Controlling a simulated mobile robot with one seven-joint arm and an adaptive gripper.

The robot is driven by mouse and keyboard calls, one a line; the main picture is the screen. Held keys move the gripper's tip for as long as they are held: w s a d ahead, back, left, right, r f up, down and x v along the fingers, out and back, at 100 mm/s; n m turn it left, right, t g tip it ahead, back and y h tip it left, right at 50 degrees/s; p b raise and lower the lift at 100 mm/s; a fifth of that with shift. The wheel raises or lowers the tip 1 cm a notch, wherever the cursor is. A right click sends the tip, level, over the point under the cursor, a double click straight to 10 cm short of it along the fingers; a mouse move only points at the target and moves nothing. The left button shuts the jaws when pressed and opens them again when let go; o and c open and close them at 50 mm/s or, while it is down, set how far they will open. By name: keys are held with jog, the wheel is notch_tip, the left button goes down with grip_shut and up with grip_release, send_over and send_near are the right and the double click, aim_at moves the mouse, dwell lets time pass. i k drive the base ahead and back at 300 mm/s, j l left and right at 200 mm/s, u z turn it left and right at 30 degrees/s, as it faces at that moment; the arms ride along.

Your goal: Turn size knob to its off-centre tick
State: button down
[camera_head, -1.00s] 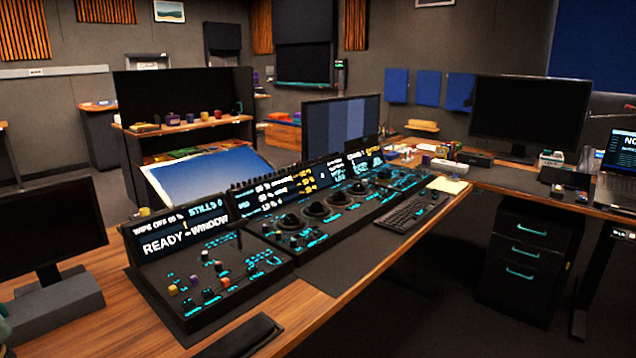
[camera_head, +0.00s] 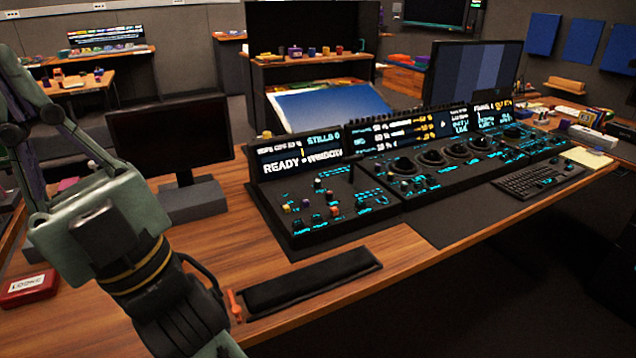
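The black control panel (camera_head: 395,185) sits on the wooden desk, with cyan markings, dark trackballs (camera_head: 432,157) and small knobs. Its left section (camera_head: 322,208) carries coloured caps and a small lever under a screen reading "READY - WINDOW". The labels are too small to read, so I cannot tell which knob is the size knob or where it points. My gripper (camera_head: 42,135) is at the left edge, well left of the panel and touching none of it. Its linkage points up and is partly cut off by the frame, so its opening is unclear.
A black monitor (camera_head: 170,140) stands between my arm and the panel. A dark wrist pad (camera_head: 312,281) lies at the desk's front edge, with a small orange item (camera_head: 234,305) beside it. A red box (camera_head: 29,288) is at far left. A keyboard (camera_head: 538,179) is right.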

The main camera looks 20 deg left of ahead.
aim_at(329, 193)
jog(key=i+j+u, duration=0.15)
jog(key=u, duration=0.2)
jog(key=i+j+u, duration=0.1)
jog(key=u, duration=0.25)
jog(key=i+u, duration=0.2)
jog(key=u, duration=0.15)
